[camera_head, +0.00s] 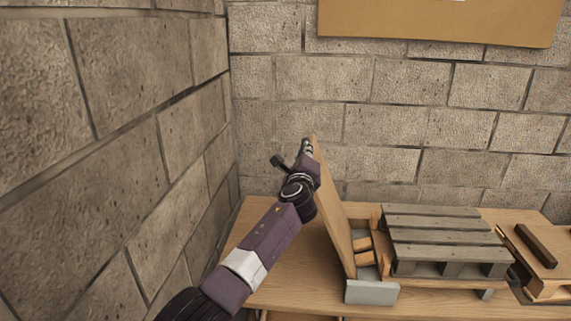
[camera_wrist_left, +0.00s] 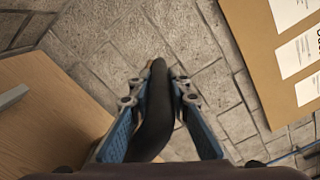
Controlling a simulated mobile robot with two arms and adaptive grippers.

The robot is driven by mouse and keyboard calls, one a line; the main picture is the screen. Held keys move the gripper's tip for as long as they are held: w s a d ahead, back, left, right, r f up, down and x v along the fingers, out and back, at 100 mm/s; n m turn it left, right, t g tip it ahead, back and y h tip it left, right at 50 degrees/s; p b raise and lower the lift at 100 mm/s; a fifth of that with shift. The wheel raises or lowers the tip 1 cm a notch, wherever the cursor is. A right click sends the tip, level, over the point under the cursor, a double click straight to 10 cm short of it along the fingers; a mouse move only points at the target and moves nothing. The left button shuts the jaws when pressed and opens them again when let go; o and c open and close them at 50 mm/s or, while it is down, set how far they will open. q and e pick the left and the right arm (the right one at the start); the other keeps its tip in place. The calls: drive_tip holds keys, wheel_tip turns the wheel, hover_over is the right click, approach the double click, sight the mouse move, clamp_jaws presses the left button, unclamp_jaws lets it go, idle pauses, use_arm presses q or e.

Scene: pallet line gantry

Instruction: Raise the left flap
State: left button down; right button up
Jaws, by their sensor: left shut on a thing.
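The left flap (camera_head: 334,210) is a light wooden panel left of the pallet in the head view. It stands steeply, nearly upright, leaning a little to the left, and shows almost edge-on. My left gripper (camera_head: 308,147) is at its upper end, on its left side. In the left wrist view the blue fingers of my left gripper (camera_wrist_left: 157,88) are shut on a dark, long bar (camera_wrist_left: 155,115), which looks like the flap's handle. Where the bar joins the flap is hidden. My right gripper is not in view.
A grey slatted pallet (camera_head: 440,235) sits on the wooden table right of the flap. A grey block (camera_head: 371,292) lies at the flap's lower end. Another wooden panel (camera_head: 548,270) with a dark bar lies at the far right. Block walls (camera_head: 130,170) stand close at left and behind.

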use_arm(q)
drive_tip(key=d, duration=0.1)
drive_tip(key=d+r+m, duration=0.1)
drive_tip(key=d, duration=0.1)
drive_tip(key=shift+d+r, duration=0.1)
drive_tip(key=shift+d, duration=0.1)
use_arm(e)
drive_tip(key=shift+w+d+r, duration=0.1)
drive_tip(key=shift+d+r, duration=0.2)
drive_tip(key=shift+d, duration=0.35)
use_arm(q)
drive_tip(key=shift+a, duration=0.1)
drive_tip(key=c, duration=1.8)
unclamp_jaws()
drive_tip(key=shift+s, duration=0.45)
drive_tip(key=shift+s+a, duration=0.15)
drive_tip(key=shift+s, duration=2.65)
drive_tip(key=shift+s+a, duration=0.1)
drive_tip(key=shift+s, duration=2.65)
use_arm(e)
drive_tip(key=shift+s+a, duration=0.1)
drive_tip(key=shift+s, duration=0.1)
